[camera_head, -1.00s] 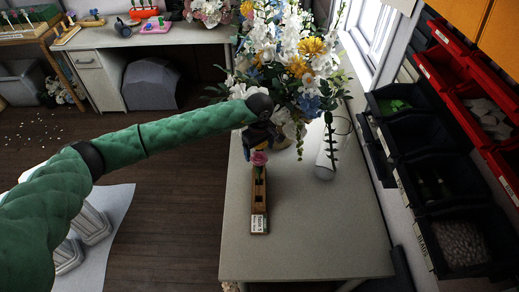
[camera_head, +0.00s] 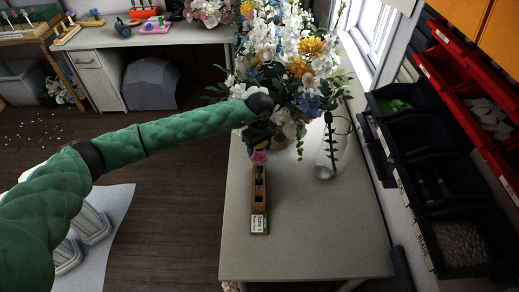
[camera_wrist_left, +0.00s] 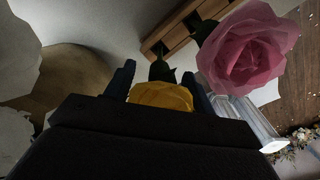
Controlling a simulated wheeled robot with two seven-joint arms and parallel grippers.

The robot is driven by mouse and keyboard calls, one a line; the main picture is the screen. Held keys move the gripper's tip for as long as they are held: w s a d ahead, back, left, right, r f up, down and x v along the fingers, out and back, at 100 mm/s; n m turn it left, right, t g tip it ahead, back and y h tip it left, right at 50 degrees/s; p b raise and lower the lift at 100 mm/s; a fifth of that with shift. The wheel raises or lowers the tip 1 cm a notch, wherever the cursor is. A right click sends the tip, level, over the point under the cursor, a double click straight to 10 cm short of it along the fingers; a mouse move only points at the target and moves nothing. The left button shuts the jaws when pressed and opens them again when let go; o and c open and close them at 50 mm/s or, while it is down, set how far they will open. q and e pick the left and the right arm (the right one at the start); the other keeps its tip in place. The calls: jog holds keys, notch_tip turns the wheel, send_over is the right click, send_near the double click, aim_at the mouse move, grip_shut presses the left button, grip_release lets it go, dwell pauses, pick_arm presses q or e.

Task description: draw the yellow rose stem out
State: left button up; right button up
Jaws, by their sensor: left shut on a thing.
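The yellow rose (camera_wrist_left: 160,95) shows between the two fingers of my left gripper (camera_wrist_left: 163,82) in the left wrist view. The gripper is shut on its stem, with the bloom on the palm side. The stem's lower end is hidden, so I cannot tell whether it is in the wooden holder (camera_head: 258,204). In the head view my left gripper (camera_head: 264,137) is just behind the holder's far end, in front of the big bouquet. A pink rose (camera_head: 259,158) stands in the holder's far part; it also shows in the left wrist view (camera_wrist_left: 242,52), right beside the gripper. My right gripper is not in view.
The holder stands on a grey table (camera_head: 310,245), clear at the front. A large bouquet (camera_head: 290,60) fills the table's back. Dark bins (camera_head: 455,240) line the right side.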

pick_arm(q)
jog(key=shift+r, duration=0.8)
dwell(0.5)
jog(key=shift+r, duration=1.75)
jog(key=shift+r+b, duration=0.65)
jog(key=shift+r, duration=3.6)
